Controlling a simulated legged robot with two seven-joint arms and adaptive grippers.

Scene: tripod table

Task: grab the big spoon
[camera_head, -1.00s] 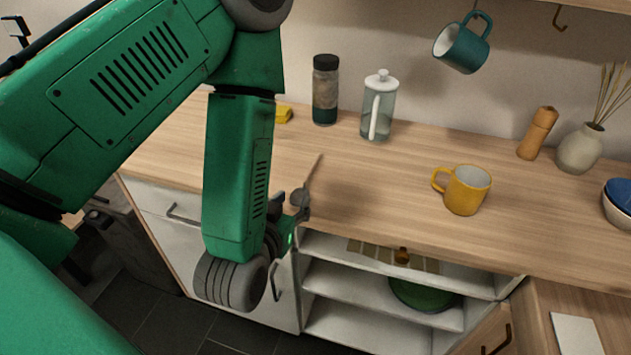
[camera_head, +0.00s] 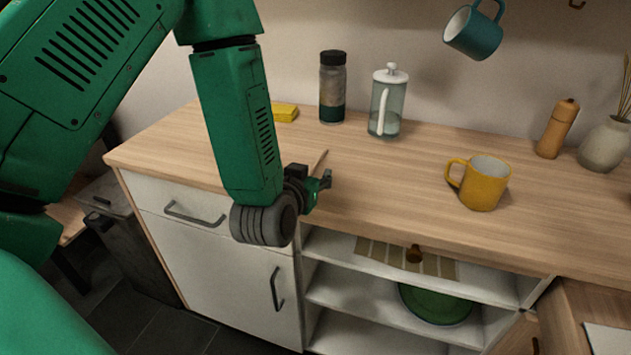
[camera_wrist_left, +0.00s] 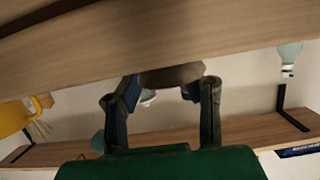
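The big spoon shows in the head view as a thin wooden handle (camera_head: 321,160) on the counter near its front edge; its lower part is hidden behind my left gripper. My left gripper (camera_head: 325,180) is at the counter's front edge, beside the spoon. In the left wrist view, a brown rounded shape, apparently the spoon's bowl (camera_wrist_left: 172,75), spans the space at the fingertips. The two fingers of the left gripper (camera_wrist_left: 166,88) stand apart; I cannot tell whether they touch it. My right gripper is not in view.
A yellow mug (camera_head: 482,184) stands right of the gripper on the wooden counter (camera_head: 400,180). A jar (camera_head: 332,90), a glass press (camera_head: 388,102) and a yellow block (camera_head: 285,112) stand behind. Open shelves (camera_head: 365,290) lie below the counter's edge.

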